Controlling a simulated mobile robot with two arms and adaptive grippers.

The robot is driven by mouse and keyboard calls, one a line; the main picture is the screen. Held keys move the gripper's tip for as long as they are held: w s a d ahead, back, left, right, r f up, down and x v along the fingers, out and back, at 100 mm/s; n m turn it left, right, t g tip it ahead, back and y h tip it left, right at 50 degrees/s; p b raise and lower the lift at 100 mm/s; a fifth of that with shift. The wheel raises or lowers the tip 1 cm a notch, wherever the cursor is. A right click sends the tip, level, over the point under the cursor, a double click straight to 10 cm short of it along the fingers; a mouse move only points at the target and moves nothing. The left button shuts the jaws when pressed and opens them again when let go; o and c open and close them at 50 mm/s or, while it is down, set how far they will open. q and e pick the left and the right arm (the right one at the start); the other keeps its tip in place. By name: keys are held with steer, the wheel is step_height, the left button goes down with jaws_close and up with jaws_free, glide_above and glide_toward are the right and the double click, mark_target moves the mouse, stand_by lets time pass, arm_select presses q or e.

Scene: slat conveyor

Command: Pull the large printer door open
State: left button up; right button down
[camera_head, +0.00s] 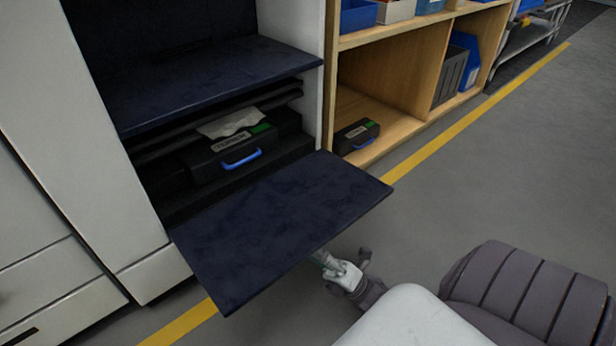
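The large printer door (280,215) is a dark blue flat panel. It is folded down and sticks out nearly level from the front of the printer cabinet (110,190), so the bay behind it is exposed. My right gripper (322,260), on the arm reaching in from the lower right, is at the door's near right edge. Its tips are partly hidden at or under that edge, so I cannot tell whether they touch or grip it. My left gripper is not in view.
Inside the bay is a black cartridge (225,155) with a blue handle. A dark blue upper panel (215,80) juts out above it. A wooden shelf (400,130) holds a similar cartridge (356,136) and blue bins. Open grey floor (500,170) lies right of the yellow line.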

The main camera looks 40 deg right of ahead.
steer(key=c, duration=1.5)
jaws_free()
steer(key=shift+s+d, duration=0.1)
steer(key=s+d, duration=0.2)
steer(key=s, duration=0.2)
steer(key=s+d+f, duration=0.1)
steer(key=s+d, duration=0.2)
steer(key=s, duration=0.1)
steer(key=s+d+f, duration=0.1)
steer(key=s+d, duration=0.1)
steer(key=s, duration=0.2)
steer(key=shift+d, duration=0.25)
